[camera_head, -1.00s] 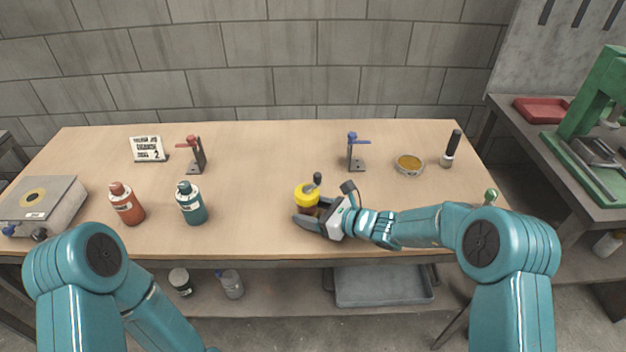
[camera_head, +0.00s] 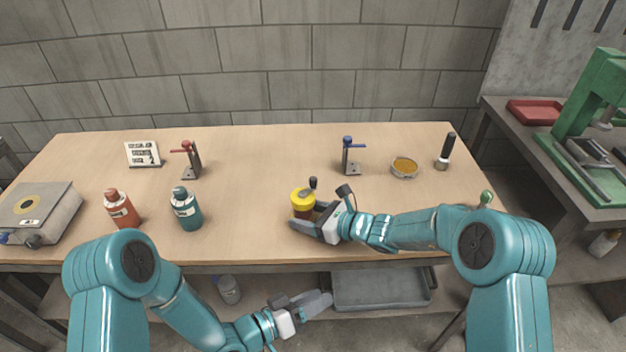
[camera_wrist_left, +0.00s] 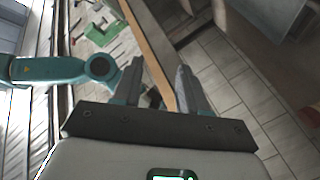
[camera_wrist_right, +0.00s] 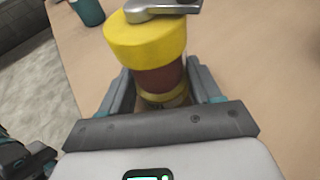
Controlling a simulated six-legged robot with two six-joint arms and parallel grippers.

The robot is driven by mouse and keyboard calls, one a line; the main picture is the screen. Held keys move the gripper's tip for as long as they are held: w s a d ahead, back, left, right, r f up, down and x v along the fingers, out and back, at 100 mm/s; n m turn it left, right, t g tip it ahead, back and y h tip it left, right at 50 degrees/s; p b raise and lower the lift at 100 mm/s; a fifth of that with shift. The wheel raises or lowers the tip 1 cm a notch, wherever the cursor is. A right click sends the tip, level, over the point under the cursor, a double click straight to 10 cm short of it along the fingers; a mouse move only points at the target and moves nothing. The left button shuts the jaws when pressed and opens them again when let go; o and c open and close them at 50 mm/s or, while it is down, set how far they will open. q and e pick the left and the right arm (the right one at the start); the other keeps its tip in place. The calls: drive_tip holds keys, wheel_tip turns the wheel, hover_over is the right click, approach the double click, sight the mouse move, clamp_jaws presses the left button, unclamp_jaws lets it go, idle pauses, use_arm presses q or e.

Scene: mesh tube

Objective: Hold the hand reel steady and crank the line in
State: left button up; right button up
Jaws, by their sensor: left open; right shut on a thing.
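The hand reel (camera_head: 302,196) stands on the table near the front edge, with yellow flanges and a brown-red middle. Its grey crank arm with a dark knob (camera_head: 313,184) is on top. In the right wrist view the reel (camera_wrist_right: 150,50) is upright between the fingers, with the crank (camera_wrist_right: 165,8) cut off by the top edge. My right gripper (camera_head: 306,226) is shut on the reel's lower part. My left gripper (camera_head: 322,300) is open and empty, below the table's front edge in the head view. Its fingers (camera_wrist_left: 160,95) point past the table edge in the left wrist view.
An orange bottle (camera_head: 121,210) and a teal bottle (camera_head: 186,210) stand left of the reel. Red-topped (camera_head: 192,160) and blue-topped (camera_head: 350,157) stands, an amber dish (camera_head: 404,169) and a black-handled tool (camera_head: 446,152) are farther back. The tabletop between the teal bottle and reel is clear.

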use_arm(q)
wheel_tip(320, 180, up, 5)
drive_tip(key=w+m+h, duration=0.1)
drive_tip(key=m+h, duration=0.1)
drive_tip(key=h, duration=0.1)
drive_tip(key=m+t+y, duration=0.2)
drive_tip(key=m, duration=0.4)
approach(310, 182)
drive_tip(key=x, duration=1.1)
drive_tip(key=shift+f, duration=0.1)
drive_tip(key=shift+c, duration=0.3)
clamp_jaws()
